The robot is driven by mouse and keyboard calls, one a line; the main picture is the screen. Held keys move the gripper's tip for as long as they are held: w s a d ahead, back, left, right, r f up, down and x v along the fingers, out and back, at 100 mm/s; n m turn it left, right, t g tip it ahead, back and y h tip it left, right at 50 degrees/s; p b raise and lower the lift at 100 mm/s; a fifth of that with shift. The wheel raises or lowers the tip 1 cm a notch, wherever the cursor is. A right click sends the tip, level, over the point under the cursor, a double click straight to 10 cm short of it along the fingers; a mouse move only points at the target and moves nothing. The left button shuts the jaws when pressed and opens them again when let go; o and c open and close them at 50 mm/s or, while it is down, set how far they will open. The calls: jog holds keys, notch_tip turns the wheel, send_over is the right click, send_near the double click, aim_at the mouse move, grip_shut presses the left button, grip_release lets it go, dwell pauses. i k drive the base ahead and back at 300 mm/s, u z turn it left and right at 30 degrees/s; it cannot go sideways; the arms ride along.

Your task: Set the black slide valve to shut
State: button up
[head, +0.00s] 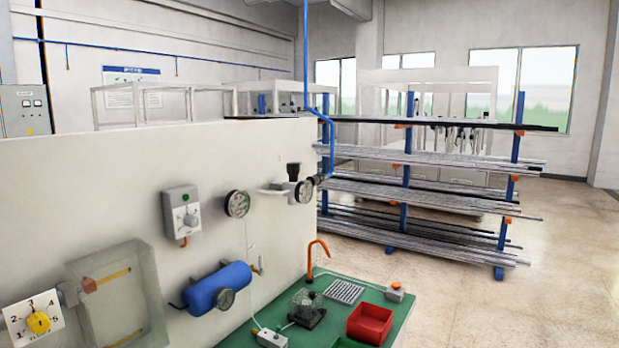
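I cannot pick out the black slide valve for certain in the head view. A small dark fitting (317,179) sits where the blue air pipe (331,150) meets the panel's right end, but its type and setting are too small to tell. Beside it, a black knob (294,170) stands above a white unit with a round gauge (304,192). My gripper is not in view.
The white panel (90,200) carries a grey switch box (182,212), another gauge (237,204), a blue tank (217,288) and a yellow dial (39,322). The green bench (335,315) holds a red tray (370,323), a small caged fan (306,305) and an orange hooked pipe (312,258). A bar rack (405,200) stands behind; floor at right is clear.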

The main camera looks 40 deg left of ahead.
aim_at(316, 180)
jog(key=z, duration=0.05)
jog(key=i, duration=2.65)
jog(key=u, duration=2.6)
